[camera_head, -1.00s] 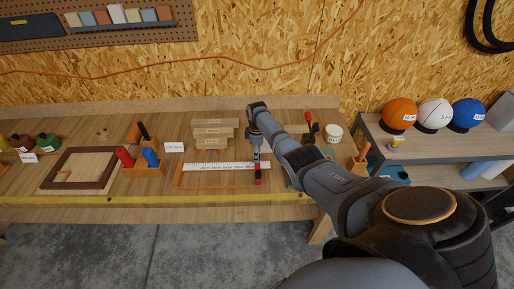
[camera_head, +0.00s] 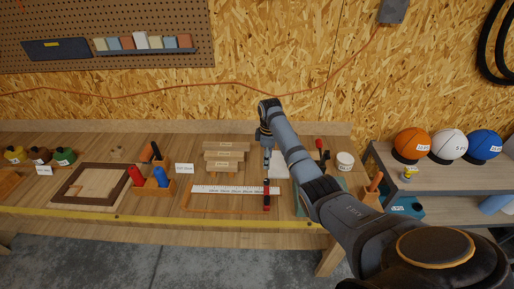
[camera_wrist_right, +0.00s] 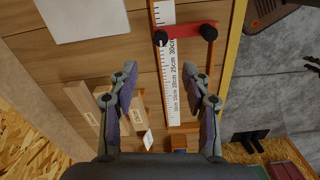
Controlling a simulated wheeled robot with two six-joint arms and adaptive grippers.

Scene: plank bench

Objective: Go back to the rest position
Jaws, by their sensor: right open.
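My right arm reaches over the bench from the lower right. Its gripper (camera_head: 267,152) hangs above the bench, behind the ruler's red stop (camera_head: 267,201). In the right wrist view the two fingers (camera_wrist_right: 160,72) are spread wide with nothing between them. The white measuring strip (camera_wrist_right: 171,70) lies on the bench below, apart from the fingers, with the red stop (camera_wrist_right: 185,35) across it. My left gripper is not in view.
A stack of labelled boards (camera_head: 224,156) stands left of the gripper. A white sheet (camera_head: 280,166) lies beside it. A red-handled clamp (camera_head: 320,146) and white tub (camera_head: 345,161) are to the right. A wooden frame (camera_head: 68,204) and handled tools (camera_head: 137,175) lie left.

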